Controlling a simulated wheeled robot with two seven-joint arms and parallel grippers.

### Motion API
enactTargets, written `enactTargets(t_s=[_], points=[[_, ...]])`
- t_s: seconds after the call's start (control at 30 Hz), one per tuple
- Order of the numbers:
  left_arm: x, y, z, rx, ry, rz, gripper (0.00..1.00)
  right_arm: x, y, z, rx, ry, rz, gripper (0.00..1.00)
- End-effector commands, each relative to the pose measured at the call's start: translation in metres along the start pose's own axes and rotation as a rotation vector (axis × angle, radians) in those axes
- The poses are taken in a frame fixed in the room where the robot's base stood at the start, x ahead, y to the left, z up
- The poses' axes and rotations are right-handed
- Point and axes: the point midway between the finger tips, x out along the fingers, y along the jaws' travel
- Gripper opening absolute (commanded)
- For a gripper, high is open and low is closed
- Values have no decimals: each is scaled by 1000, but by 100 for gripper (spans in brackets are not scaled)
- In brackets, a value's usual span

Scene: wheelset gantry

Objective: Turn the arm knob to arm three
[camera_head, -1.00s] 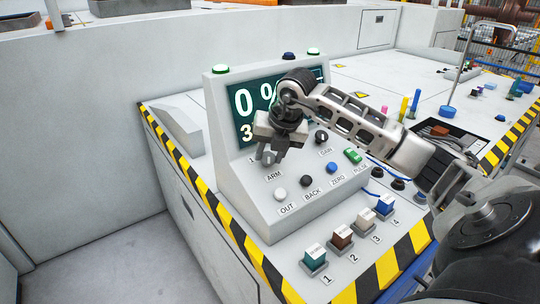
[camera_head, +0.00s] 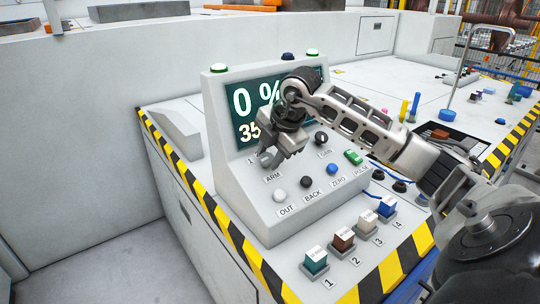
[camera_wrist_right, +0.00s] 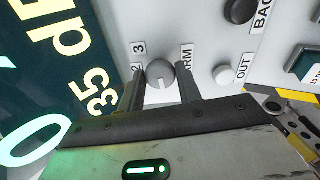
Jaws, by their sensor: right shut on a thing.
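The grey ARM knob (camera_wrist_right: 160,74) sits on the sloped console face, with the numbers 2 and 3 beside it in the right wrist view. A pale line on it runs toward the bottom of that view; I cannot tell which number it marks. My right gripper (camera_wrist_right: 160,90) is shut on the knob, one finger on each side. In the head view my right gripper (camera_head: 272,156) is at the knob, above the ARM label, and hides most of it. My left gripper is not in view.
The console screen (camera_head: 243,112) reads 0 % and 35, partly covered by my arm. The GAIN knob (camera_head: 321,138), green PULSE switch (camera_head: 353,157), OUT button (camera_head: 279,196), BACK button (camera_head: 306,182) and ZERO button (camera_head: 331,169) are close by. Several numbered coloured blocks stand in front.

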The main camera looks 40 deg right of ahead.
Motion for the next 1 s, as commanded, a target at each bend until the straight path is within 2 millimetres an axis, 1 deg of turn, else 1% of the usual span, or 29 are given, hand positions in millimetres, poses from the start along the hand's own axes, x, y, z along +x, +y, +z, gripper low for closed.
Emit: enactTargets(t_s=[0.1,0.3,0.8,0.83,0.9,1.0], points=[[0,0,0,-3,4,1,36,-1,0,1,54,-3,5,12],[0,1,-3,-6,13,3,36,-1,0,1,108,-3,7,12],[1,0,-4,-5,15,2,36,-1,0,1,127,-3,8,12],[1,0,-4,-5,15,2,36,-1,0,1,127,-3,8,37],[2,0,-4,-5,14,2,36,-1,0,1,127,-3,8,56],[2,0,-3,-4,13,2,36,-1,0,1,126,-2,7,56]])
